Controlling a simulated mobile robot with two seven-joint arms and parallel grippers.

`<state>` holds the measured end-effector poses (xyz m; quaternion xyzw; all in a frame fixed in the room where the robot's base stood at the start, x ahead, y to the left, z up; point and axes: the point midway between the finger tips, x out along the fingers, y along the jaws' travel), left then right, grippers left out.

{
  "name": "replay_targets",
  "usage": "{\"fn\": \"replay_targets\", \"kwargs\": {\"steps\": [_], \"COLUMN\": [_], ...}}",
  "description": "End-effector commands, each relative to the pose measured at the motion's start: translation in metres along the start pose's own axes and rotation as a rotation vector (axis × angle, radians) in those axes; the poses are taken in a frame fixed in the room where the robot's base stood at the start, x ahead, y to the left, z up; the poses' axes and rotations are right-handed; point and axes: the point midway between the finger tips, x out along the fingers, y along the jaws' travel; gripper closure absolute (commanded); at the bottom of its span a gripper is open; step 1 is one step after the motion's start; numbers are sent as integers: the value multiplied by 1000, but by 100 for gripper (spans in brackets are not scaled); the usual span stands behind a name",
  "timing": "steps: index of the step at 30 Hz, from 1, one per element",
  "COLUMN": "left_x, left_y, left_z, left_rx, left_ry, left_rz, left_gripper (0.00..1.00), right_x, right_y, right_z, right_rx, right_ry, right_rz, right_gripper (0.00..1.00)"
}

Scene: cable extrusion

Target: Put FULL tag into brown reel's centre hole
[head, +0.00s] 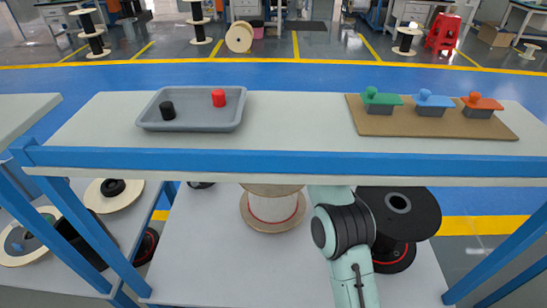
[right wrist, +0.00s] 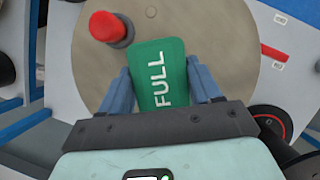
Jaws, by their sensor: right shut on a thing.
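My right gripper (right wrist: 161,87) is shut on the green FULL tag (right wrist: 160,72) in the right wrist view, a blue finger on each side. The tag is above the round brown face of the brown reel (right wrist: 225,45). The reel's centre hole does not show clearly. In the head view the brown reel (head: 258,189) stands on the lower shelf, its top partly hidden by the upper shelf edge. My right arm reaches up beside it; that gripper is hidden there. My left gripper is not in view.
A red knob (right wrist: 107,27) stands at the tag's upper left; I cannot tell if it is set into the reel. A black reel (head: 420,208) is right of my arm. The upper shelf holds a grey tray (head: 190,122) and a brown board (head: 450,126) with tags.

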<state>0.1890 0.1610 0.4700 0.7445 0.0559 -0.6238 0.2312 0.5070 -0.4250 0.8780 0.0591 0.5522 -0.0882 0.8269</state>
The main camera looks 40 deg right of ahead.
Motion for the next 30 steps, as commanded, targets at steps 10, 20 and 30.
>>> {"fn": "replay_targets", "kwargs": {"steps": [10, 20, 30], "left_x": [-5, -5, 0], "left_y": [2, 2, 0], "left_z": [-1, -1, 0], "left_rx": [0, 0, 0], "left_ry": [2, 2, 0], "left_rz": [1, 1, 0], "left_gripper": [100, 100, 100], "right_x": [0, 1, 7], "right_y": [0, 0, 0], "right_z": [1, 0, -2], "right_rx": [0, 0, 0], "right_ry": [-1, 0, -1], "right_rz": [0, 0, 0], "right_gripper": [67, 67, 67]}}
